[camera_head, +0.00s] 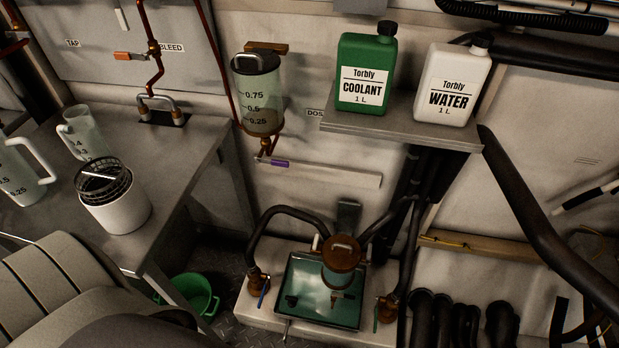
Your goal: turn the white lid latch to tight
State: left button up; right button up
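A canister with a brown lid (342,249) and a handle on top stands upright over a teal tray (293,274), low in the middle of the view. A small pale piece (315,242) sticks up at the lid's left edge. It may be the white lid latch, but it is too small to tell its setting. Neither of my grippers is in view, and nothing of mine touches the canister.
Black hoses (276,213) curve around the canister, with valves (257,283) at both sides. Above it is a shelf (400,126) with a green coolant bottle (366,72) and a white water bottle (452,84). A bench (165,190) with jugs stands left; a green bucket (193,291) is on the floor.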

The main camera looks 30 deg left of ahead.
aim_at(316, 237)
jog(key=u, duration=0.85)
